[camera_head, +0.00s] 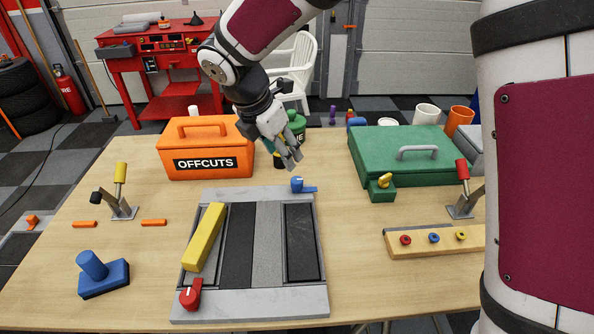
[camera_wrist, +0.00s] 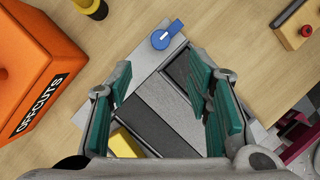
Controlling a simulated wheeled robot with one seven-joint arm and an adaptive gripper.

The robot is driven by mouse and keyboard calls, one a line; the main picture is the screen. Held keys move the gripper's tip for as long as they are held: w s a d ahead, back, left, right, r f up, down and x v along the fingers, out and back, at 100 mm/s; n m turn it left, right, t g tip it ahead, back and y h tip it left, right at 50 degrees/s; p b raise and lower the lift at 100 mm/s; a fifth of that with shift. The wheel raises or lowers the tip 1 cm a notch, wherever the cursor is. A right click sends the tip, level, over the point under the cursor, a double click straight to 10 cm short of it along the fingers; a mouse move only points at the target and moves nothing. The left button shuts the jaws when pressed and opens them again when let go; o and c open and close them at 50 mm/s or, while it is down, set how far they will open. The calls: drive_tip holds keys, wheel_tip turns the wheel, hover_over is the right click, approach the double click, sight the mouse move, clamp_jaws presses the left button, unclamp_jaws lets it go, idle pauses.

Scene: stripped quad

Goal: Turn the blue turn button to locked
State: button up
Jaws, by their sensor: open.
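The blue turn button (camera_head: 298,185) sits on the far edge of a grey frame (camera_head: 250,303), near its far right corner. Its tab points right along that edge in the head view. In the wrist view the blue turn button (camera_wrist: 162,39) is beyond my fingertips, with its tab toward the upper right. My gripper (camera_head: 289,158) is open and empty, above and slightly behind the button in the head view. In the wrist view both teal-padded fingers of my gripper (camera_wrist: 162,78) are spread apart, with the grey frame below. Nothing touches the button.
A red turn button (camera_head: 191,295) is on the frame's near left corner, beside a yellow bar (camera_head: 204,238). An orange OFFCUTS box (camera_head: 206,150) stands left of my gripper, a green case (camera_head: 405,152) right.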

sight(296, 180)
drive_tip(key=x, duration=1.2)
drive_tip(key=shift+f, duration=0.1)
clamp_jaws()
